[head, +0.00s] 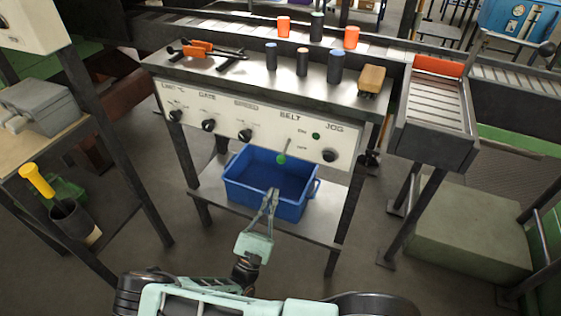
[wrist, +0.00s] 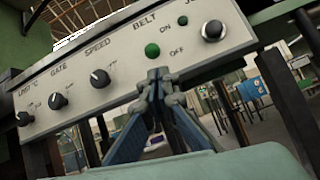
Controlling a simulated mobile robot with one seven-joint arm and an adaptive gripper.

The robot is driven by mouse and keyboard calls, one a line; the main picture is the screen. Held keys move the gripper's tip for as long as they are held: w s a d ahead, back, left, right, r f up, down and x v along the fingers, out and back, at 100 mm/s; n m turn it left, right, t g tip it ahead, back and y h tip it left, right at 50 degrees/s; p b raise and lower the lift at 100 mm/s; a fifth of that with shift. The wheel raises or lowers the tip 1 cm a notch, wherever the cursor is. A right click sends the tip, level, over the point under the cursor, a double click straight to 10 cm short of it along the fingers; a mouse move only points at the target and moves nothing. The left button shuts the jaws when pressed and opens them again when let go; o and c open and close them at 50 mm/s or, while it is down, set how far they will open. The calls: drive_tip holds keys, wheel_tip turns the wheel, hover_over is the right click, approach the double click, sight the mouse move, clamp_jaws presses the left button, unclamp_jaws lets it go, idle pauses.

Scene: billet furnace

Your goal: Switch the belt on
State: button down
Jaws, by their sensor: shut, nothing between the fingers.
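The belt switch (head: 282,158) is a small lever with a green ball tip under the word BELT on the white control panel (head: 225,119). Its lever slants downward, toward the OFF side. In the wrist view its green tip (wrist: 152,50) shows just above my fingertips. A small dark green lamp (head: 316,136) sits to its right, and also shows in the wrist view (wrist: 183,20). My gripper (head: 273,190) is shut and empty, below and in front of the switch. The fingertips (wrist: 158,76) look close to the green tip but apart from it.
Black knobs for other settings line the panel to the left, and a JOG button (head: 329,155) is at right. A blue bin (head: 235,190) stands on the shelf beneath. A roller chute (head: 438,104) stands at right.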

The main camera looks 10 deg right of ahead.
sight(285, 151)
drive_tip(key=shift+a+f+n+t+y, duration=0.3)
drive_tip(key=shift+f+n+t+y, duration=0.45)
drive_tip(key=shift+n+y, duration=0.2)
drive_tip(key=x, duration=1)
drive_tip(key=shift+p, duration=0.35)
